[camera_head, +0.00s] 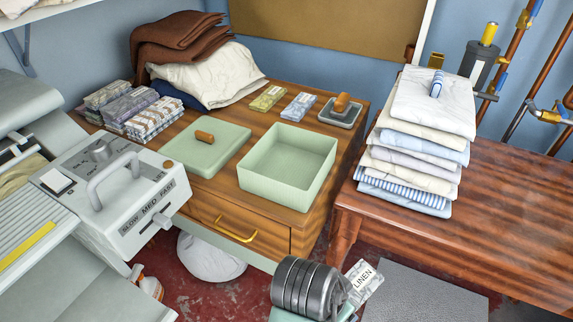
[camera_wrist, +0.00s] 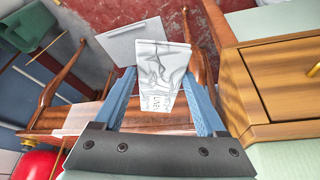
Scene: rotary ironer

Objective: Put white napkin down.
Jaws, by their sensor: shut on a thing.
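The white napkin (camera_head: 363,281) is a folded, grey-marbled piece with a band reading LINEN. My gripper (camera_wrist: 160,84) is shut on it, with one blue finger on each side in the wrist view. The napkin (camera_wrist: 161,66) sticks out past the fingertips there. In the head view it hangs in the air in front of the wooden cabinet, low and right of its drawer, above the red floor. Much of my gripper is hidden behind my wrist in that view.
An open, empty-looking green box (camera_head: 287,158) and its green lid (camera_head: 206,147) lie on the cabinet (camera_head: 180,178). Banded napkin bundles (camera_head: 128,108) sit at the left, two more (camera_head: 268,97) behind the box. A cloth stack (camera_head: 413,150) stands on the right table (camera_head: 500,210).

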